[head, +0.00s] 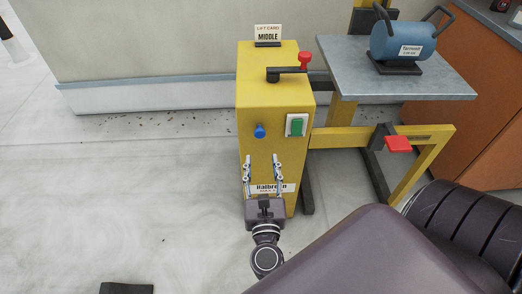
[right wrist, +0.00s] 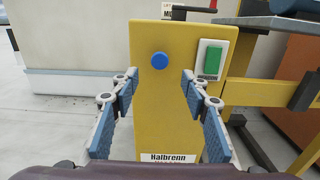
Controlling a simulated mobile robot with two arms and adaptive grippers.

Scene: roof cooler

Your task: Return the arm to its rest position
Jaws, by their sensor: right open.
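My right gripper (head: 263,170) is in front of the lower part of a yellow lift cabinet (head: 255,150). It is open, its two fingers spread apart with nothing between them. In the right wrist view the open fingers (right wrist: 159,90) frame the cabinet's front face (right wrist: 150,115). A blue round button (right wrist: 159,61) and a green rocker switch (right wrist: 212,59) sit above and ahead of the fingers. I cannot tell whether the fingertips touch the cabinet. My left gripper is not in view.
The cabinet top holds a crank with a red knob (head: 304,61) and a "MIDDLE" card (head: 268,34). At right, a grey lift platform (head: 440,82) carries a blue "Tarmont" cylinder (head: 402,42). A red pedal (head: 397,144) juts from the yellow frame. The floor at left is mostly clear.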

